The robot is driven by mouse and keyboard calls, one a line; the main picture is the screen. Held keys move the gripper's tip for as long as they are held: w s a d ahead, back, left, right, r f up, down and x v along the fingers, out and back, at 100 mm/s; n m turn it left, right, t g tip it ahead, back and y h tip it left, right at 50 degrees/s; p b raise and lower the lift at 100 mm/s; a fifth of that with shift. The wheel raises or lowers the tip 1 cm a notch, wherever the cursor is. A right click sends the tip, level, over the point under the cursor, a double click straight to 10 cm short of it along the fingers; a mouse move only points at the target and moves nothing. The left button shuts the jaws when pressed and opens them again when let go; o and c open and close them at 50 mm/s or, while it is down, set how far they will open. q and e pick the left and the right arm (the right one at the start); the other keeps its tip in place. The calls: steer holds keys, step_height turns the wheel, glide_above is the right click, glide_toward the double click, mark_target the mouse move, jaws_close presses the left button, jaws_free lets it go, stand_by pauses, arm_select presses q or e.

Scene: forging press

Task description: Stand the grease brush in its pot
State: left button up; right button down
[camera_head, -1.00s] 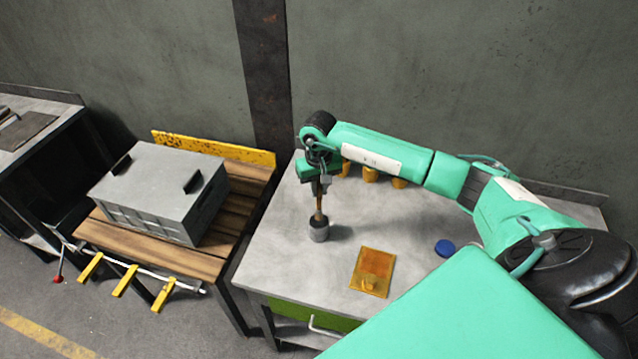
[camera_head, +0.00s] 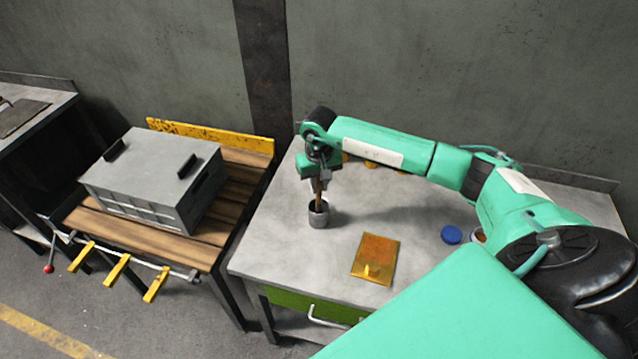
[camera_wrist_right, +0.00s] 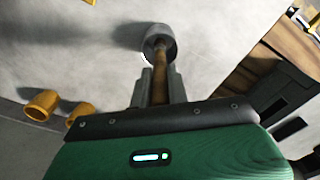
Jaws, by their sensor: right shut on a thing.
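The grease brush has a brown handle (camera_head: 318,190) and stands about upright in my right gripper (camera_head: 319,178), above the left part of the grey table. The gripper is shut on the handle, which also shows between the fingers in the right wrist view (camera_wrist_right: 160,75). The pot (camera_head: 318,217) is a small grey cylinder with a dark opening, upright on the table directly below the gripper. In the right wrist view the handle runs down to the mouth of the pot (camera_wrist_right: 152,38). The brush's lower end appears inside the rim; its bristles are hidden. My left gripper is not in view.
An amber plate (camera_head: 376,260) lies right of the pot, with a blue disc (camera_head: 451,234) farther right. Yellow cups (camera_wrist_right: 41,104) stand behind, mostly hidden by my arm in the head view. A grey box (camera_head: 155,178) sits on the slatted bench at left.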

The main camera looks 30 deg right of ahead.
steer(key=c, duration=1.3)
jaws_free()
steer(key=shift+r, duration=0.45)
step_height(320, 180, up, 13)
steer(key=b, duration=0.4)
